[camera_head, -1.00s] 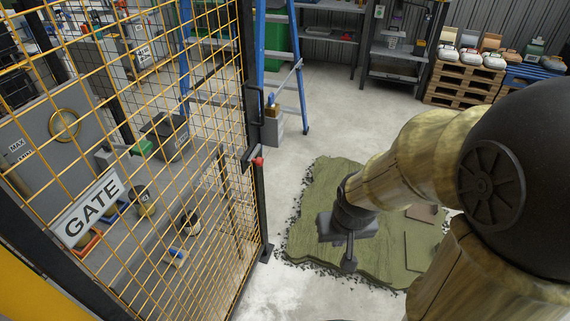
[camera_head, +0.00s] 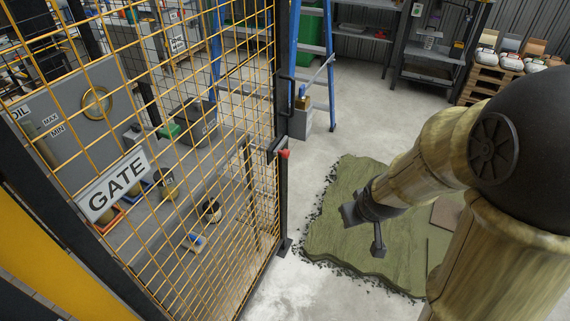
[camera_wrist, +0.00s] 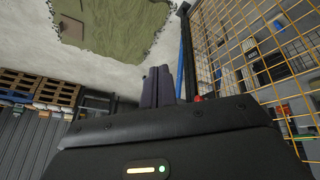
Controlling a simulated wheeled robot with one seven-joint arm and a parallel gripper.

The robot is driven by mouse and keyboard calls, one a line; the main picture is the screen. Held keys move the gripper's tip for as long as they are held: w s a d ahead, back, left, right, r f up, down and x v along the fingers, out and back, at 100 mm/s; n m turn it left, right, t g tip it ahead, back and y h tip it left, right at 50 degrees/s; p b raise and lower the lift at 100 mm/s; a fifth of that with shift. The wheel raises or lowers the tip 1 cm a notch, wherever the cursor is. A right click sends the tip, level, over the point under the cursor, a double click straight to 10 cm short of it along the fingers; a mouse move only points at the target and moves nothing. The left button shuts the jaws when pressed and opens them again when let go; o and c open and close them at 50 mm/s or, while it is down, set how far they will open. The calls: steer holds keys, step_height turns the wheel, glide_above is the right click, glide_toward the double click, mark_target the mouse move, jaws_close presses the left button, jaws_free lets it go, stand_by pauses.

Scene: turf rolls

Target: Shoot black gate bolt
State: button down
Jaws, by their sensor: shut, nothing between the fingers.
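The yellow mesh gate (camera_head: 190,190) with a GATE sign (camera_head: 113,186) fills the left of the head view. Its dark end post (camera_head: 282,200) carries the black bolt (camera_head: 274,152), which has a red knob (camera_head: 284,153) at its right end. My gripper (camera_head: 380,252) hangs over the green turf, to the right of the bolt and well apart from it. Its fingers are together and empty. In the wrist view my gripper (camera_wrist: 158,85) points up the picture, with the gate mesh (camera_wrist: 255,60) to its right and a bit of red (camera_wrist: 198,98) beside the fingers.
A green turf mat (camera_head: 345,235) lies on the concrete floor under my arm. A blue ladder (camera_head: 328,70) stands behind the gate post. Shelves (camera_head: 435,50) and wooden pallets (camera_head: 488,80) stand at the back right. Bare floor (camera_head: 365,125) lies between them and the turf.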

steer(key=w+a+f+n+t+y+b, duration=0.3)
steer(key=w+a+f+n+t+b, duration=0.1)
steer(key=w+a+n, duration=0.4)
steer(key=w+a+f+n+t+y+b, duration=0.3)
steer(key=w+a+n+t, duration=0.2)
steer(key=w+a+n, duration=0.4)
steer(key=shift+f+y+b, duration=0.35)
steer(key=shift+y+b, duration=0.05)
steer(key=p, duration=0.2)
glide_toward(279, 152)
steer(key=a, duration=0.3)
steer(key=w, duration=0.2)
steer(key=w+d+p, duration=0.1)
steer(key=w, duration=0.1)
steer(key=shift+f, duration=0.35)
steer(key=shift+w, duration=0.1)
